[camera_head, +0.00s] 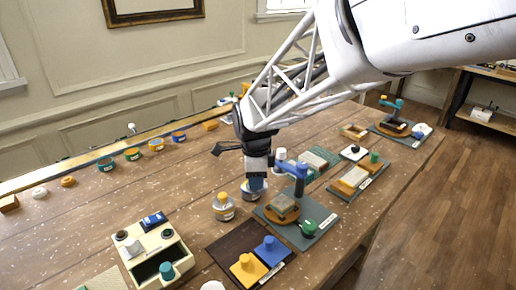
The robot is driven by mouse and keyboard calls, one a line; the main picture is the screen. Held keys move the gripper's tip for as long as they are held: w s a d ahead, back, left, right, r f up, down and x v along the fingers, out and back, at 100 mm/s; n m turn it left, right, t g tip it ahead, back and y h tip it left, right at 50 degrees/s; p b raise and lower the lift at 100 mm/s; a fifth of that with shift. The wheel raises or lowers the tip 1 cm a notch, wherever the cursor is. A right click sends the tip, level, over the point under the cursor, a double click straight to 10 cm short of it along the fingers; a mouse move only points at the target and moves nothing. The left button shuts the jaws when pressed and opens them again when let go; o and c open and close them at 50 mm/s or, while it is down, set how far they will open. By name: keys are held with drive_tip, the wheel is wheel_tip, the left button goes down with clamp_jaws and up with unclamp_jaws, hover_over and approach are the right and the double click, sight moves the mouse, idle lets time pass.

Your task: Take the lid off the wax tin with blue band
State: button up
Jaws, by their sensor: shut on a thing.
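The wax tin with blue band (250,195) stands on the wooden table, directly under my gripper (257,178). It is a small pale round tin. My gripper points down and is shut at the top of this tin, on its lid. The jaws and arm hide most of the lid, so I cannot tell whether it is seated on the tin or lifted a little.
Another pale tin with an orange knob (223,208) stands close on the left. A grey board with a blue-armed device (298,210) is close on the right. A cream caddy (150,248) and a dark tray (232,246) are nearer. Several small tins line the back edge.

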drive_tip(key=s+d, duration=0.3)
drive_tip(key=s, duration=0.6)
drive_tip(key=shift+s+d+r, duration=0.25)
drive_tip(key=shift+d+r, duration=0.15)
drive_tip(key=shift+r, duration=0.05)
drive_tip(key=shift+a, duration=0.15)
drive_tip(key=a+n, duration=1.8)
drive_tip(key=shift+a+r+n, duration=0.15)
drive_tip(key=shift+r+n, duration=0.15)
drive_tip(key=shift+r, duration=0.1)
drive_tip(key=shift+f, duration=3.15)
